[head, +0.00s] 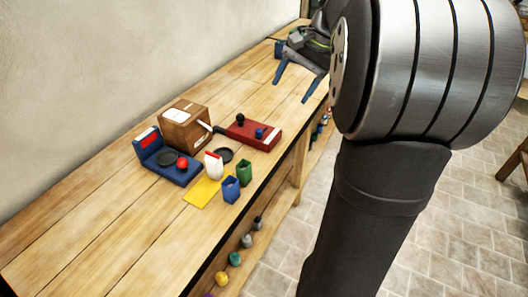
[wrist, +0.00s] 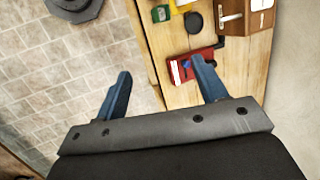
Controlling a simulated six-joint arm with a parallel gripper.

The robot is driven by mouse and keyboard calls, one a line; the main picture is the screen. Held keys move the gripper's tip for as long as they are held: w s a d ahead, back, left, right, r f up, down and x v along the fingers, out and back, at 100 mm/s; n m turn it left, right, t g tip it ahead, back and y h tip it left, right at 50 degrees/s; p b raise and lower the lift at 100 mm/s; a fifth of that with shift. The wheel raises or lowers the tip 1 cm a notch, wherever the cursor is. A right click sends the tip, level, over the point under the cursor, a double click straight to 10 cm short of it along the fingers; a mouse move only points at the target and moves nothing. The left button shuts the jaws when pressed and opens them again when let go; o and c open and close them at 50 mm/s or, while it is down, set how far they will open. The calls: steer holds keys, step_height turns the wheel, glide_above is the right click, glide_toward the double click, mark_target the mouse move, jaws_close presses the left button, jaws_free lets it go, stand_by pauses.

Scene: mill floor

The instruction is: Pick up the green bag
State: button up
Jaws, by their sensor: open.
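The green bag (head: 244,172) is a small upright bag near the front edge of the wooden bench, beside a blue bag (head: 231,189). In the wrist view a green thing at the bench edge (wrist: 160,13) looks like the same bag. My gripper (head: 290,93) is open and empty over the far part of the bench, well beyond the bag. Its two blue fingers are spread wide in the wrist view (wrist: 160,68), with nothing between them but floor and bench edge.
A white bag (head: 213,165), yellow sheet (head: 203,192), black pan (head: 224,155), brown box (head: 185,126) and blue scale-like thing (head: 165,163) stand close by. The near bench is clear.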

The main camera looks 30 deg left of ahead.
steer(key=s+a+f+n+h, duration=0.2)
steer(key=s+a+f+n, duration=0.1)
steer(key=a+f+n, duration=0.5)
steer(key=n+t+h, duration=0.2)
steer(key=n, duration=0.7)
glide_toward(244, 164)
step_height(244, 164, down, 13)
steer(key=shift+s+r, duration=0.1)
steer(key=shift+s, duration=0.1)
steer(key=c, duration=1.1)
steer(key=shift+r, duration=0.1)
